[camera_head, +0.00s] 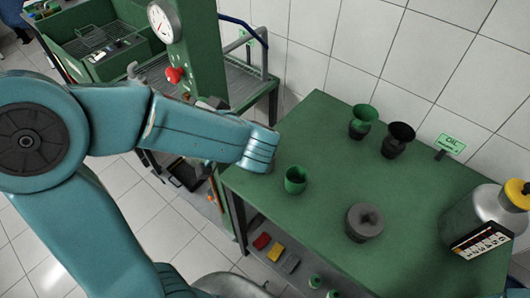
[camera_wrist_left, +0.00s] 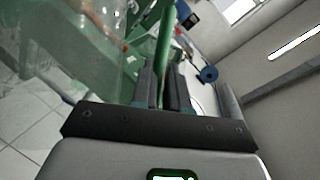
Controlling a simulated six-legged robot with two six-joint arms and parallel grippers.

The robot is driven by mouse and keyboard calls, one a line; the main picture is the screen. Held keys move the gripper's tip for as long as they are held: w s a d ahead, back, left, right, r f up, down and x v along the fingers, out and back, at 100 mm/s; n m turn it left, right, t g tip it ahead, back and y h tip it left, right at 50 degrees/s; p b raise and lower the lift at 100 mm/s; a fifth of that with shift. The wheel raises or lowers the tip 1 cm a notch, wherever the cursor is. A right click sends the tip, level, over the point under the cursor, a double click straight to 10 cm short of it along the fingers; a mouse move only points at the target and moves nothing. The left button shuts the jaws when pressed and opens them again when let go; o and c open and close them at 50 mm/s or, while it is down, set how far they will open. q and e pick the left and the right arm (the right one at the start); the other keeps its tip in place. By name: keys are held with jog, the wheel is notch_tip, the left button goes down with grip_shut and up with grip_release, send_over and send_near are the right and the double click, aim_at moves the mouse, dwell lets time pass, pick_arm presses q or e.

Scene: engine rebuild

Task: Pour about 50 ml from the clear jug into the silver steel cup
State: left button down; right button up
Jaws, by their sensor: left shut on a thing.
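In the left wrist view my left gripper (camera_wrist_left: 163,82) is shut on an upright green strip that looks like the handle of the clear jug (camera_wrist_left: 88,45). The jug is see-through and fills the upper left of that view, with a brownish streak inside. Its level cannot be read. In the head view my left arm comes in from the left and ends near the green table's left edge; its gripper and the jug cannot be made out there. I cannot pick out a silver steel cup with certainty. My right gripper is not in view.
An OIL sign (camera_head: 450,145) stands at the back. A green press (camera_head: 195,50) is at left.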

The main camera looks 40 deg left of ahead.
pick_arm(q)
jog(key=shift+s+a+r, duration=0.1)
jog(key=shift+s+r, duration=0.05)
jog(key=shift+r, duration=0.15)
jog(key=s+f+n, duration=0.1)
jog(key=s+a+f+n+t+h, duration=0.1)
jog(key=s, duration=0.1)
jog(key=s+a+f+n+t+h+b, duration=0.1)
jog(key=n, duration=0.1)
jog(key=shift+s+f, duration=0.25)
jog(key=f+n+t+b, duration=0.1)
jog(key=b, duration=0.2)
jog(key=s+a+f+n+h+b, duration=0.1)
jog(key=f+b, duration=0.1)
jog(key=b, duration=0.1)
jog(key=s+f+n+t+b, duration=0.1)
jog(key=b, duration=0.3)
jog(key=shift+a+f+n+t, duration=0.15)
jog(key=shift+a+n+t, duration=0.1)
jog(key=shift+n+t, duration=0.05)
jog(key=shift+s, duration=0.1)
dwell(0.5)
